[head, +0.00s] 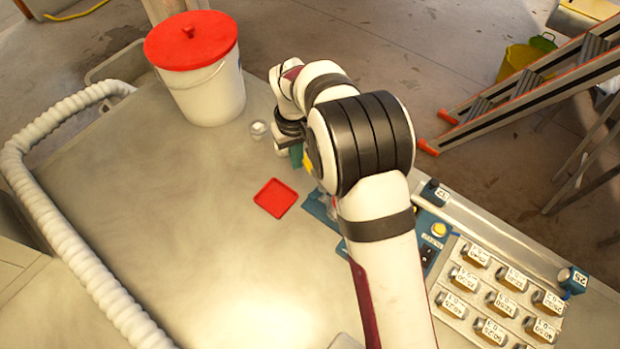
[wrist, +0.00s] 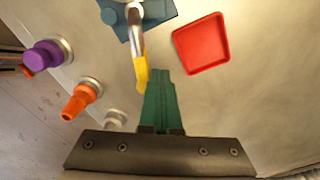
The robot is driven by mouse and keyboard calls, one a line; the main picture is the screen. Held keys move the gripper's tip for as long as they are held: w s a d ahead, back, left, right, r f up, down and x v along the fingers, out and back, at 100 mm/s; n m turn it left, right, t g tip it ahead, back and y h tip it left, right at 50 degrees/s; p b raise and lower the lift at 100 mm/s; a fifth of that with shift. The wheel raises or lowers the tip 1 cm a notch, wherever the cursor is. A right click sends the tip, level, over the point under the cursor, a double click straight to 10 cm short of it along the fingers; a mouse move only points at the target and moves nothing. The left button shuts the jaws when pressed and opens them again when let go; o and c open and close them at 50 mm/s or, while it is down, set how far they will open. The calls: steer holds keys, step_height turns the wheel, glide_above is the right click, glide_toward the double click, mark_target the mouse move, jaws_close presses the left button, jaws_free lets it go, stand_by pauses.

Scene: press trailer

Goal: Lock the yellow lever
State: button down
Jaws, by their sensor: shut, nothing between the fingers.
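The yellow lever (wrist: 139,66) shows in the wrist view, running down from a grey pivot on a blue base (wrist: 165,12). Its lower end is just left of my gripper's fingertips; I cannot tell whether they touch. My gripper (wrist: 159,78) has green fingers, shut together with nothing between them. In the head view my arm covers most of the lever and its base; a small yellow patch (head: 309,161) shows beside my gripper (head: 297,156).
A red square tray (head: 276,198) lies on the table, right of the lever in the wrist view (wrist: 202,43). Purple (wrist: 42,56) and orange (wrist: 80,102) knobs are at left. A red-lidded white bucket (head: 206,90) stands at the back. The table's left middle is clear.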

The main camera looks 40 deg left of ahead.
steer(key=shift+w+d, duration=0.15)
steer(key=shift+w, duration=0.55)
steer(key=shift+w+d, duration=0.15)
steer(key=shift+w, duration=0.5)
steer(key=shift+w+d, duration=0.4)
steer(key=shift+w, duration=0.2)
steer(key=shift+w+d, duration=0.35)
steer(key=shift+w, duration=0.2)
steer(key=shift+d, duration=0.1)
steer(key=shift+w+d, duration=0.8)
steer(key=shift+d, duration=0.3)
